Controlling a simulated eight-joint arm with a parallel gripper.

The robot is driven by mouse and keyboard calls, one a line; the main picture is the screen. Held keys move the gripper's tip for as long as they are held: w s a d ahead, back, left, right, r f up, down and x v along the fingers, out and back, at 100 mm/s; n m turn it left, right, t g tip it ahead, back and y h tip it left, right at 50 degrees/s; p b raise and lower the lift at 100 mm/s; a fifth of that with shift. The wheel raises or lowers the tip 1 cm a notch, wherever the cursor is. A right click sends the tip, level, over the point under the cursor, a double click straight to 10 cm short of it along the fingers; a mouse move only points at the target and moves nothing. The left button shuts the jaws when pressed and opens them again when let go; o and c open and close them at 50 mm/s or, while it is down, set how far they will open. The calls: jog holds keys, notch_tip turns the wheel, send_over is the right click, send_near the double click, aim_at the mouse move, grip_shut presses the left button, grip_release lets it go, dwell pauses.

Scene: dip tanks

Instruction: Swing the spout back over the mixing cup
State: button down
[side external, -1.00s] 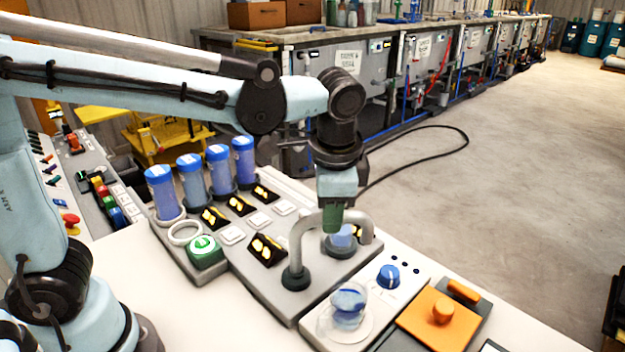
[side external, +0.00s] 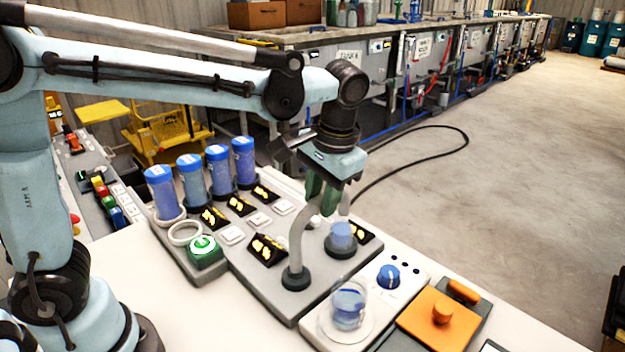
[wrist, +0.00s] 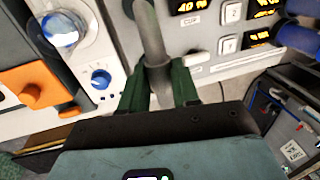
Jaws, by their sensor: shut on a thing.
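The spout (side external: 297,240) is a grey bent pipe standing on a dark round foot on the grey console. My gripper (side external: 323,195) has green fingers and is shut on the spout's upper part. In the wrist view the pipe (wrist: 153,45) lies between my green fingers (wrist: 160,88). The spout's outlet end is partly hidden by my gripper. A small blue-filled cup (side external: 342,236) sits on a dark round base right of the spout's foot. A clear cup with blue liquid (side external: 348,305) stands on a white round plate nearer the camera; I cannot tell which is the mixing cup.
Several blue-capped cylinders (side external: 192,182) stand at the console's back left. A green button (side external: 204,250), lit displays (side external: 266,249) and a blue knob (side external: 388,276) are close by. An orange block with a knob (side external: 440,318) lies at front right. The floor to the right is mostly clear.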

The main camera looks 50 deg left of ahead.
jog(key=shift+a, duration=0.15)
dwell(0.3)
jog(key=c, duration=0.8)
grip_release()
jog(key=r, duration=0.4)
jog(key=d+r, duration=0.1)
jog(key=r, duration=0.3)
jog(key=d+r, duration=0.1)
jog(key=r, duration=0.2)
jog(key=shift+d+r, duration=0.2)
jog(key=shift+r, duration=0.2)
jog(key=s+a+f+t, duration=0.2)
jog(key=a+f, duration=0.1)
jog(key=f, duration=0.1)
jog(key=s+a+f+t+h, duration=0.1)
jog(key=s+a+f+t, duration=0.1)
jog(key=f, duration=0.3)
jog(key=s+a+f+t+h, duration=0.1)
jog(key=s+a+f+t, duration=0.2)
jog(key=s+a+f, duration=0.1)
jog(key=shift+s+a+f, duration=0.2)
jog(key=shift+a+f, duration=0.1)
jog(key=shift+f, duration=0.25)
